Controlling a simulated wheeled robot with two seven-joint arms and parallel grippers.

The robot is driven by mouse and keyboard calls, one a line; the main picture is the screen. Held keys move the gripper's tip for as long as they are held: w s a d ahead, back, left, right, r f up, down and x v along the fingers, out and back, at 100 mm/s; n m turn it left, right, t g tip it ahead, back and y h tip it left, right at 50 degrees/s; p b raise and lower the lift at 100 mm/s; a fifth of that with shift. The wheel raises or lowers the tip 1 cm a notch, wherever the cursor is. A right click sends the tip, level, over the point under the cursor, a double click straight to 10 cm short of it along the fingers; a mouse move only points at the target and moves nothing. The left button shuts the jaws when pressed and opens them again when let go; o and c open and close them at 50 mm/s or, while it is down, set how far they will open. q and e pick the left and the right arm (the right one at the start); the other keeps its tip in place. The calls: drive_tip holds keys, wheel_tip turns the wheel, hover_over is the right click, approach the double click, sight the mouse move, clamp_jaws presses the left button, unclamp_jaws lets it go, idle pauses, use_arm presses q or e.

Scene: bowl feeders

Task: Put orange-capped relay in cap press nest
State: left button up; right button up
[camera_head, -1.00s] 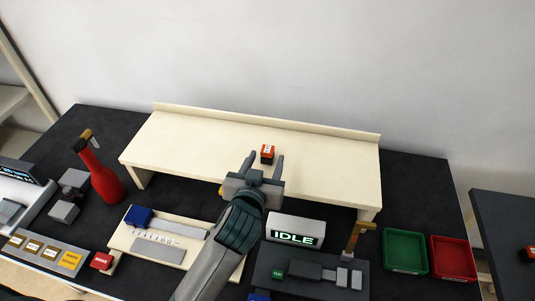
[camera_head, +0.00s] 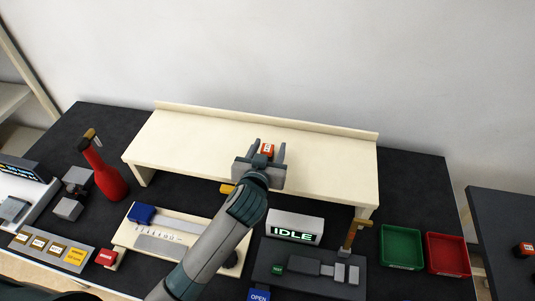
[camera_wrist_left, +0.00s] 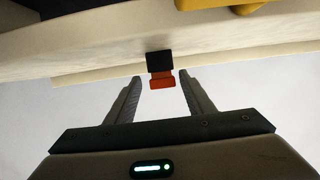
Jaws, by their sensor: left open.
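The orange-capped relay (camera_head: 267,149) stands on the cream raised shelf (camera_head: 200,150), its orange top facing up. In the left wrist view the relay (camera_wrist_left: 160,76) shows a black body and an orange cap, between the two finger tips with a gap on each side. My left gripper (camera_head: 270,148) is open with its fingers on either side of the relay; it also shows in the left wrist view (camera_wrist_left: 158,85). The grey press fixture (camera_head: 310,272) by the IDLE sign may hold the cap press nest; I cannot tell. My right gripper is not in view.
A red bottle (camera_head: 107,180) stands left of the shelf. A green tray (camera_head: 402,248) and a red tray (camera_head: 450,254) sit at right. The IDLE display (camera_head: 294,227) and a ruler board (camera_head: 150,243) lie before the shelf. Another orange-topped block (camera_head: 525,249) is far right.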

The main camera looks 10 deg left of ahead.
use_arm(q)
drive_tip(key=x, duration=0.1)
drive_tip(key=p+x, duration=0.1)
drive_tip(key=x, duration=0.1)
drive_tip(key=shift+a+r, duration=0.1)
drive_tip(key=shift+a, duration=0.2)
drive_tip(key=shift+w+f+p, duration=0.3)
drive_tip(key=shift+w, duration=0.2)
clamp_jaws()
drive_tip(key=shift+r, duration=0.2)
